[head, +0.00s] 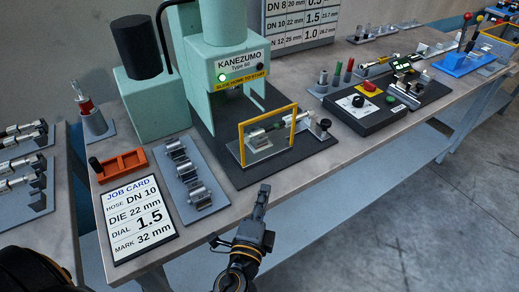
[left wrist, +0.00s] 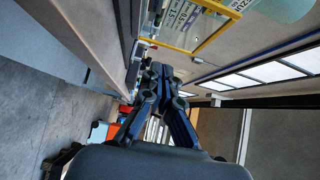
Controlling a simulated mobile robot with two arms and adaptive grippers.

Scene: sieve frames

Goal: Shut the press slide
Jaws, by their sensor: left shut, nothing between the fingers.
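The green press (head: 225,75) stands on the bench with a lit green lamp and a yellow label reading "slide home to start". Its slide (head: 262,143) sits out in front of the press opening, on a dark plate. It carries a yellow frame (head: 268,116), metal parts and a black knob (head: 325,124) at its right end. My left gripper (head: 264,188) is shut and empty in front of the bench's front edge, below the slide and apart from it. In the left wrist view its closed fingers (left wrist: 160,70) show below the yellow frame (left wrist: 205,40). My right gripper is not in view.
A control box (head: 365,108) with a red button and dial stands right of the slide. Left are a rack of metal dies (head: 187,174), an orange tray (head: 122,164) and a job card (head: 136,217). Open floor lies in front of the bench at right.

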